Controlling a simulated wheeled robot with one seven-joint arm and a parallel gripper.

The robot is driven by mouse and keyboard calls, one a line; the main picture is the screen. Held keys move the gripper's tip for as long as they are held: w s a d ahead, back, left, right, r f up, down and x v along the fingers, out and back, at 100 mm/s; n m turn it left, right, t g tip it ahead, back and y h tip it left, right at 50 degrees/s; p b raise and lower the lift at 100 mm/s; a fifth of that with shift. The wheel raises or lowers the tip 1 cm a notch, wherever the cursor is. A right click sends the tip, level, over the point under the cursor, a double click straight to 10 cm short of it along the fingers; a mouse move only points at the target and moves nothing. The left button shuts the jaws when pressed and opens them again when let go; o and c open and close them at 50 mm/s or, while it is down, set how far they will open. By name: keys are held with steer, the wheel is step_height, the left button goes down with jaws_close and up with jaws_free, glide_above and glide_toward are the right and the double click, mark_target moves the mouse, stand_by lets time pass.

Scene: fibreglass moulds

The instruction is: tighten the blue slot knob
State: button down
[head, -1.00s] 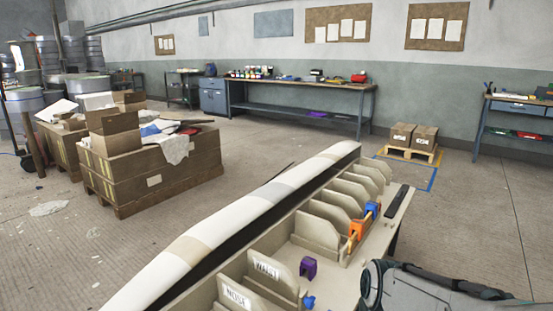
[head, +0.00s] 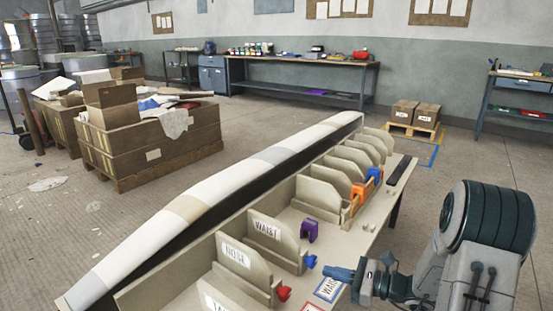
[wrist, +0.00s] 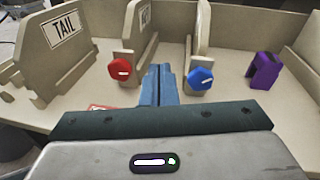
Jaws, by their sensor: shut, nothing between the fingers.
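The blue slot knob (head: 311,261) is on the front end of the divider labelled WAIST. It also shows in the wrist view (wrist: 201,78), with a pale slot mark on its face. A red knob (head: 284,293) sits on the neighbouring divider and shows left of the fingers in the wrist view (wrist: 120,70). My gripper (head: 328,272) is shut and empty, just in front of and below the blue knob in the head view. In the wrist view my fingertips (wrist: 158,72) lie between the red and blue knobs, apart from both.
A purple clip-like piece (head: 309,231) lies in the compartment beyond the blue knob; it shows at right in the wrist view (wrist: 265,70). Orange and blue pieces (head: 362,187) are farther along. Upright dividers (head: 264,231) flank the slots. Labels (head: 329,289) lie along the front edge.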

mark_target(312, 262)
steer(key=w+d+f+m+t, duration=0.2)
steer(key=d+m+t, duration=0.1)
steer(key=shift+w+d+f, duration=0.15)
steer(key=shift+w+f, duration=0.05)
steer(key=shift+w, duration=0.1)
steer(key=shift+w+b, duration=0.2)
steer(key=shift+b, duration=0.1)
steer(key=shift+x, duration=3.35)
steer(key=shift+f+b, duration=0.25)
steer(key=shift+b, duration=0.1)
steer(key=shift+w+d+p, duration=0.2)
steer(key=shift+p, duration=0.15)
steer(key=shift+w+d+r, duration=0.1)
steer(key=shift+w+d, duration=0.05)
steer(key=shift+w, duration=0.05)
steer(key=shift+w+d+p, duration=0.15)
steer(key=shift+w+p, duration=0.05)
steer(key=shift+p, duration=0.3)
steer(key=shift+w+d, duration=0.1)
steer(key=shift+w, duration=0.05)
